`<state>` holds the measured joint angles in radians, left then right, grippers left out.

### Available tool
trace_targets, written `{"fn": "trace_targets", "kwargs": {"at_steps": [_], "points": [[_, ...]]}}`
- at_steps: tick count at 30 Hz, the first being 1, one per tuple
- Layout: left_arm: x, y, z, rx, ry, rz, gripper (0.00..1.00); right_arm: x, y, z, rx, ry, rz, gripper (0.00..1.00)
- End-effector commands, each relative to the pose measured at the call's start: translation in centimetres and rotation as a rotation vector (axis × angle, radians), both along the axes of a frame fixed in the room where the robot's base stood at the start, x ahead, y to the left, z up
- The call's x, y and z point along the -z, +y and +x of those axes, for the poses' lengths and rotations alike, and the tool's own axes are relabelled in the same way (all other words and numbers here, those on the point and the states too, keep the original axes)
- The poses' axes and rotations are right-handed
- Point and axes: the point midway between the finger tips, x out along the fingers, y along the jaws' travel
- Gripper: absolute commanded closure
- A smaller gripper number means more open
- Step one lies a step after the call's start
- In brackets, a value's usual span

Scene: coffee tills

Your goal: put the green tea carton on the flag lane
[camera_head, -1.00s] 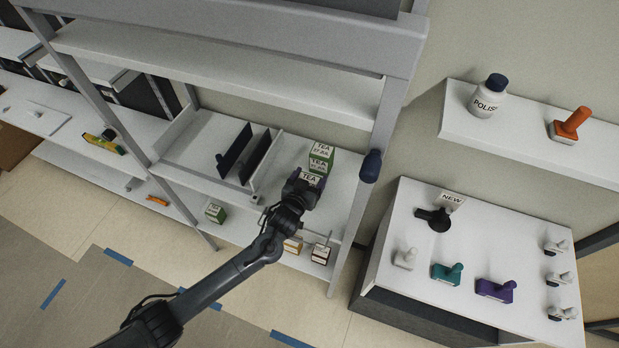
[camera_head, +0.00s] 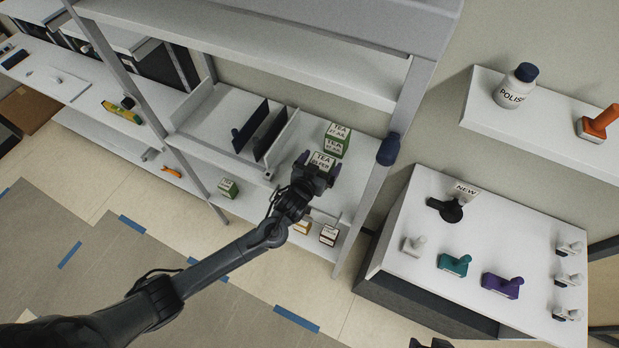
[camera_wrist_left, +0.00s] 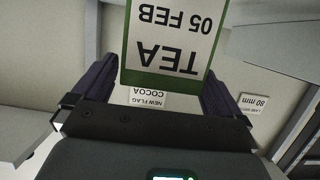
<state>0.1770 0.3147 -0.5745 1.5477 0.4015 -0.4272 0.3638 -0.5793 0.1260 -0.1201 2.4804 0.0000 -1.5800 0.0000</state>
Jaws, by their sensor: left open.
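A green-edged carton (camera_head: 322,160) with a white label "TEA 05 FEB" stands on the shelf. My left gripper (camera_head: 317,174) is open, with one purple finger on each side of this carton. In the left wrist view the same carton (camera_wrist_left: 170,45) shows large between the two fingers (camera_wrist_left: 155,88), with a gap visible on both sides. Behind it stand stacked green tea cartons (camera_head: 338,138). Another green carton (camera_head: 228,188) is on the lower shelf. I cannot tell which lane is the flag lane. A dark shape at the bottom edge may be my right gripper (camera_head: 430,344).
Dark upright panels (camera_head: 262,133) stand left of the cartons. Small cartons (camera_head: 328,235) sit below my gripper. A shelf post (camera_head: 368,190) is close on the right. The wrist view shows a "NEW FLAG COCOA" label (camera_wrist_left: 147,98). A counter (camera_head: 400,265) holds several stamps.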

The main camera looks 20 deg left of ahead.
Motion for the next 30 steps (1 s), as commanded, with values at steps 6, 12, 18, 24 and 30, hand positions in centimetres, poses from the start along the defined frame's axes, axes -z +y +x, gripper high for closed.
{"fn": "trace_targets", "kwargs": {"at_steps": [6,12,18,24,30], "points": [[-1.0,0.0,-3.8,0.002,0.002,-0.002,0.0,0.3,0.1,0.0,0.003,0.001,0.004,0.57],[-2.0,0.0,-6.8,0.002,0.001,-0.002,0.0,0.5,0.2,0.0,0.006,0.0,0.008,0.57],[-2.6,0.1,-8.6,0.001,0.001,0.0,0.0,0.7,0.2,0.0,0.006,0.0,0.009,0.57],[-2.2,-0.2,-10.4,0.005,0.068,-0.011,0.0,0.7,0.2,0.0,0.006,0.001,0.009,0.57],[-0.2,-0.8,-16.8,0.041,0.355,-0.024,0.0,0.7,0.2,0.0,0.004,0.001,0.007,0.57]]}}
